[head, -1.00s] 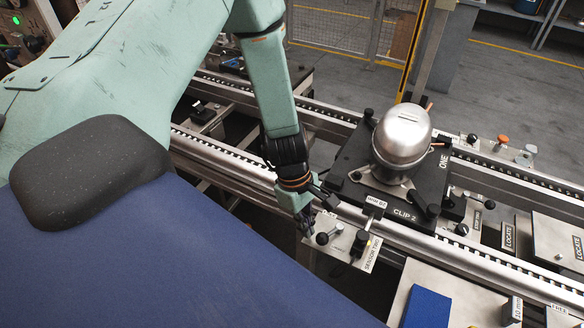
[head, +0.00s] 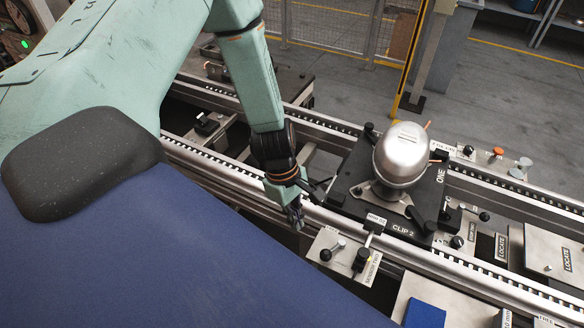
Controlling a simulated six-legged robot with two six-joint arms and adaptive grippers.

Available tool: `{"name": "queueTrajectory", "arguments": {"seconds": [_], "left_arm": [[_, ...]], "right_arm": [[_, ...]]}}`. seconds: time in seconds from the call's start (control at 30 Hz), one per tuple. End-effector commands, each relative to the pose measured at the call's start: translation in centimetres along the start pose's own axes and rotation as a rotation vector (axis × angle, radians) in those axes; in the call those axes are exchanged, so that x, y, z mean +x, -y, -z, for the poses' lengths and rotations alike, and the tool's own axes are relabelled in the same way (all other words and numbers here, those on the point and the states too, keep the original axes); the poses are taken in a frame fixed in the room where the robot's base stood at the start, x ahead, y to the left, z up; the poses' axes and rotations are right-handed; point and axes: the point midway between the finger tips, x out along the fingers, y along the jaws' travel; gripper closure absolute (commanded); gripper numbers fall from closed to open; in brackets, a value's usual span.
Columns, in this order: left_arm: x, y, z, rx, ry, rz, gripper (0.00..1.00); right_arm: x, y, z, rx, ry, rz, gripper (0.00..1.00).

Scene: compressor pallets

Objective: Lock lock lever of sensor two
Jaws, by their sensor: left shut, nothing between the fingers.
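The sensor two plate (head: 322,241) is a pale metal bracket at the front rail, below the middle of the head view, with a "SENSOR TWO" label (head: 370,268). On it is a lever with a black ball knob (head: 326,255) and a short silver rod (head: 340,243). A black cylindrical sensor body (head: 361,259) stands at the plate's right side. My left gripper (head: 295,220) is shut and empty, pointing down just up and left of the lever, apart from the knob in the picture. My right gripper is not in view.
A silver compressor (head: 402,152) stands on the black "CLIP 2" pallet (head: 352,183) on the conveyor rails, right of my left gripper. A blue block (head: 425,314) lies at the bottom. More levers and "LOCATE" plates (head: 551,247) are at right.

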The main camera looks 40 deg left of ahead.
Motion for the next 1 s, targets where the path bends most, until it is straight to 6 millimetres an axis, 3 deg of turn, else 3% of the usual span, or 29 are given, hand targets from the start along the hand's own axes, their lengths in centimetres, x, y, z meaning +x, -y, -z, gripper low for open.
{"name": "queueTrajectory", "arguments": {"seconds": [0.1, 0.33, 1.0], "left_arm": [[-1.7, 0.0, -0.1, -0.002, 0.001, -0.001, 1.0], [-3.1, 0.1, 0.1, -0.001, 0.001, 0.0, 1.0], [-3.3, 0.1, 0.2, -0.001, 0.0, 0.0, 1.0]], "right_arm": [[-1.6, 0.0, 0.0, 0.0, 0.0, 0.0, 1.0], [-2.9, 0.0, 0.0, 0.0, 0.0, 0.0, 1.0], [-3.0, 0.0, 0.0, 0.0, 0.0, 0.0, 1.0]]}}
